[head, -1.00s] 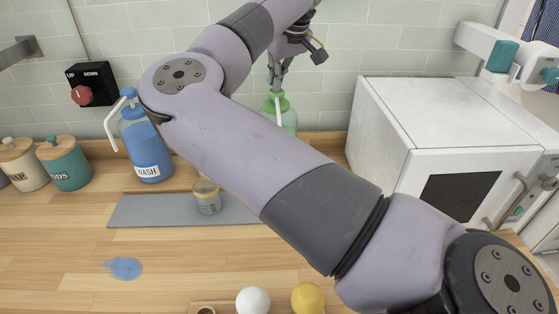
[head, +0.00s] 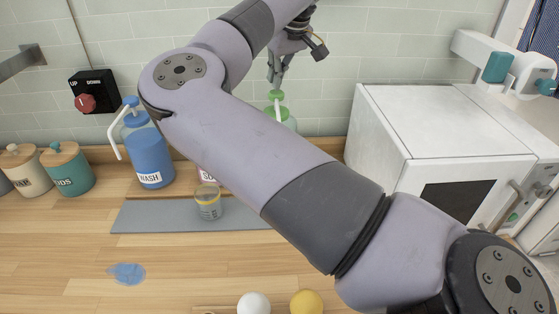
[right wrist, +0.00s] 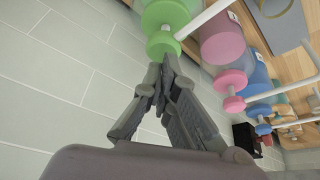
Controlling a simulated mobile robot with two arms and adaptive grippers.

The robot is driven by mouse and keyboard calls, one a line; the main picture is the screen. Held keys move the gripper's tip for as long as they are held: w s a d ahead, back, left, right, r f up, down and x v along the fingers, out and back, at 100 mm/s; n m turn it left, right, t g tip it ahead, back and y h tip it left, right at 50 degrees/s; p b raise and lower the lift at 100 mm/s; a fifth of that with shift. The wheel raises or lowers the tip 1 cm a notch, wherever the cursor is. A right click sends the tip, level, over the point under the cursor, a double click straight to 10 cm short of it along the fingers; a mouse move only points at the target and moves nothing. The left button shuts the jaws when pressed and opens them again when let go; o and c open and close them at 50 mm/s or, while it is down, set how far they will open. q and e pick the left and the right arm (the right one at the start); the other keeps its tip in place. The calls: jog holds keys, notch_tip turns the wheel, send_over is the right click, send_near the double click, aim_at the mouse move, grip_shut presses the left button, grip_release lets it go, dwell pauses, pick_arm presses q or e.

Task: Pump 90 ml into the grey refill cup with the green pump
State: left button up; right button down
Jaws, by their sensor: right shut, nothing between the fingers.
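The green pump (head: 277,97) tops a pale green bottle (head: 291,122) at the back, partly hidden by my right arm. Its head also shows in the right wrist view (right wrist: 163,46). My right gripper (head: 275,81) is shut and empty, pointing down just above the pump head; its fingertips (right wrist: 163,62) are close to the head, and I cannot tell if they touch. The refill cup (head: 208,207), greyish and see-through with a yellow band near the top, stands upright on the grey mat (head: 150,216), left of my arm. Its fill level is unclear. My left gripper is out of view.
A blue WASH pump bottle (head: 149,157) stands left of the cup. A pink pump bottle (right wrist: 222,42) is mostly hidden by my arm in the head view. A white cabinet (head: 415,125) stands right. A blue puddle (head: 127,273) and two balls lie in front.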

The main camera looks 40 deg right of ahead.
jog(key=shift+r, duration=0.1)
notch_tip(320, 180, up, 6)
jog(key=p, duration=0.4)
jog(key=shift+p, duration=0.35)
dwell(0.4)
